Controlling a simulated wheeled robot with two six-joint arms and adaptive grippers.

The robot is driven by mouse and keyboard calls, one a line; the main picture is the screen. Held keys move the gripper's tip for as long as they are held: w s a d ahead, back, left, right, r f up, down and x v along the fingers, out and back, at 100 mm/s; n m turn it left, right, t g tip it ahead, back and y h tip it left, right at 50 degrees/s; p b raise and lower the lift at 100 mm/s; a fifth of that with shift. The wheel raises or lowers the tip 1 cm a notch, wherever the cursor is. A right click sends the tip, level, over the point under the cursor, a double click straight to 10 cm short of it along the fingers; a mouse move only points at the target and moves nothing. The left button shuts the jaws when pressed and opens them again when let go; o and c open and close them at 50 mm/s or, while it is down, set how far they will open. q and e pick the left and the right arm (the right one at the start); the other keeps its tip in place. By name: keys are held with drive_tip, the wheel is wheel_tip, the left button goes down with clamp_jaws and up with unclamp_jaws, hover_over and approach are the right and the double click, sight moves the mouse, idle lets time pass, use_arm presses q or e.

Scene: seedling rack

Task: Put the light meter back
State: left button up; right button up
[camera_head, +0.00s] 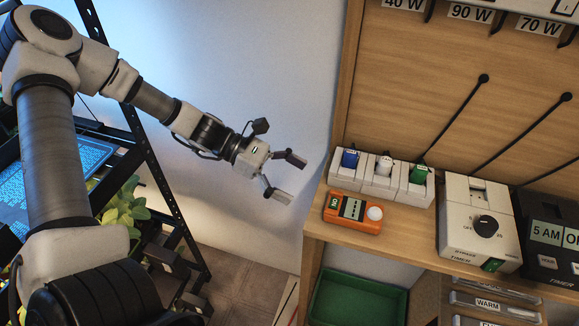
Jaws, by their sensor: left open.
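The orange light meter (353,211) lies on the wooden shelf, near its front left edge. It has a small display and a round white sensor dome at its right end. My left gripper (292,175) is open and empty, in the air to the left of the shelf and apart from the meter. My right gripper is not in view.
White holders (380,187) with blue, white and green items stand behind the meter. A white timer (478,225) and a black timer (555,240) stand to the right. A green bin (357,300) sits below. A dark rack (160,180) with plants is at left.

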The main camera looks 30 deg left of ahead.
use_arm(q)
drive_tip(key=s+d+f+m+g+y, duration=0.1)
drive_tip(key=s+f+m+y, duration=0.5)
drive_tip(key=s+f+m, duration=0.3)
drive_tip(key=s+f+m+g+y, duration=0.2)
drive_tip(key=s+f+m+y, duration=0.4)
drive_tip(key=s+f+m, duration=0.4)
wheel_tip(320, 180, down, 7)
drive_tip(key=shift+d+r+m+g+y, duration=0.2)
drive_tip(key=shift+d+m+g+y, duration=0.15)
drive_tip(key=shift+m, duration=0.55)
drive_tip(key=shift+w+d, duration=0.1)
